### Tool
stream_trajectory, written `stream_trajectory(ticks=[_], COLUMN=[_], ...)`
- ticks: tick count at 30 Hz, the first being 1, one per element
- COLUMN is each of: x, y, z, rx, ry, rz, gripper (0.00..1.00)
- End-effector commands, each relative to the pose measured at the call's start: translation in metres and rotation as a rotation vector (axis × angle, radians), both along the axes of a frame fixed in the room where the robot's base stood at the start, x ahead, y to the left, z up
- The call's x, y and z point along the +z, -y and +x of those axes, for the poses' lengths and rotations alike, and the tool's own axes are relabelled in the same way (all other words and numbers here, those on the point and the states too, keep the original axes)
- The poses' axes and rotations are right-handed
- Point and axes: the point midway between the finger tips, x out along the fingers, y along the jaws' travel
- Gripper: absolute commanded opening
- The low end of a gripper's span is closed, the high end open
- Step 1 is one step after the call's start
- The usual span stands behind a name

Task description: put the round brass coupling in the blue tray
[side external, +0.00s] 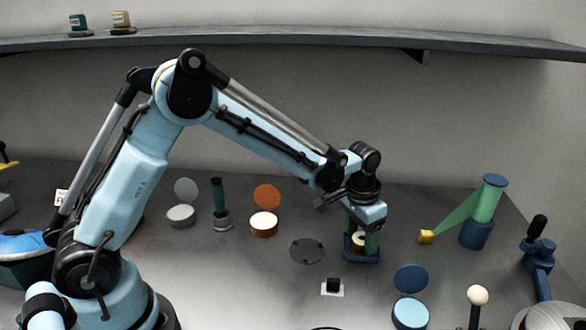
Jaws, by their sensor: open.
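My gripper (362,232) points down at the right of the work surface, with its two dark green fingers apart. A small round brass coupling (357,241) shows low between the fingers, partly hidden by them. Directly below is a small dark blue tray (361,258), and its front wall shows. The coupling appears to be in or just over this tray; I cannot tell whether it touches the tray's floor. The fingertips reach down to about the tray's rim.
A flat dark grey disc (307,250) lies left of the tray. A white pad with a black block (333,287) and a blue-lidded round tin (410,312) are in front. Round open tins (264,224) stand left.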

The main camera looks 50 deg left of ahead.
Motion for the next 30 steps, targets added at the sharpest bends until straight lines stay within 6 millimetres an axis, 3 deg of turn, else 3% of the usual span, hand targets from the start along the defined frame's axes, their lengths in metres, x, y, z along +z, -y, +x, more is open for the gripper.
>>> stream_trajectory(ticks=[11, 17, 24, 30], x=[0.006, 0.036, 0.085, 0.112], y=[0.006, 0.004, 0.002, 0.001], z=[-0.002, -0.006, -0.011, -0.014], rx=[-0.009, -0.006, -0.004, -0.004], ry=[-0.004, -0.003, -0.002, -0.002], rz=[-0.011, -0.009, -0.007, -0.006], gripper=[0.75, 0.75, 0.75, 0.75])
